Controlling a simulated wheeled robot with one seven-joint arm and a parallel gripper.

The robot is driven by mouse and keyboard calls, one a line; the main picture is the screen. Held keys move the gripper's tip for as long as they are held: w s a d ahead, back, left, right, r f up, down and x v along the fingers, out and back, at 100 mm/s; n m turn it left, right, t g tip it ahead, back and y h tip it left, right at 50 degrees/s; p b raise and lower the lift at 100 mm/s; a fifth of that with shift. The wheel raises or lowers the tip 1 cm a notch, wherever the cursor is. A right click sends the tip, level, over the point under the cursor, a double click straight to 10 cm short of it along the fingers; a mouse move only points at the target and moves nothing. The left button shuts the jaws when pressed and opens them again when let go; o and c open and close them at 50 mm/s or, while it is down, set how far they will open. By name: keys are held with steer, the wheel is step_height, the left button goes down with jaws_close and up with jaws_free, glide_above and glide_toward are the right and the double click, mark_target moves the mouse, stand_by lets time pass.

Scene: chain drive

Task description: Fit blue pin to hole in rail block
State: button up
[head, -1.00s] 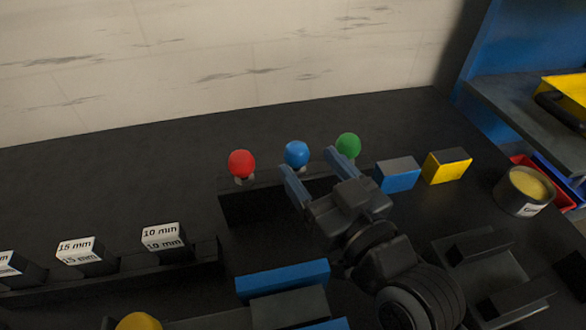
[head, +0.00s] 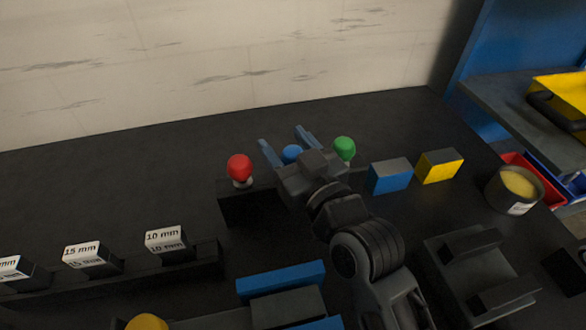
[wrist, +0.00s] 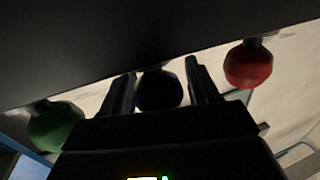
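The blue pin (head: 292,153) stands at the black block behind the bench middle, its round blue head partly hidden by my gripper. My gripper (head: 286,140) is open, with its two blue fingers on either side of the blue head. In the wrist view the dark blue head (wrist: 159,90) sits between the two fingers (wrist: 160,88), with a small gap visible on each side. A red-headed pin (head: 240,169) stands to the left and a green-headed pin (head: 344,149) to the right. I cannot make out a hole for the blue pin.
The black block (head: 240,207) lies under the pins. A blue block (head: 388,177) and a yellow block (head: 438,166) stand to the right, with a round tin (head: 515,190) beyond. Labelled blocks (head: 92,256) line a rail at left. The back of the bench is clear.

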jaws_close()
stand_by(0.3)
steer(key=shift+r, duration=0.1)
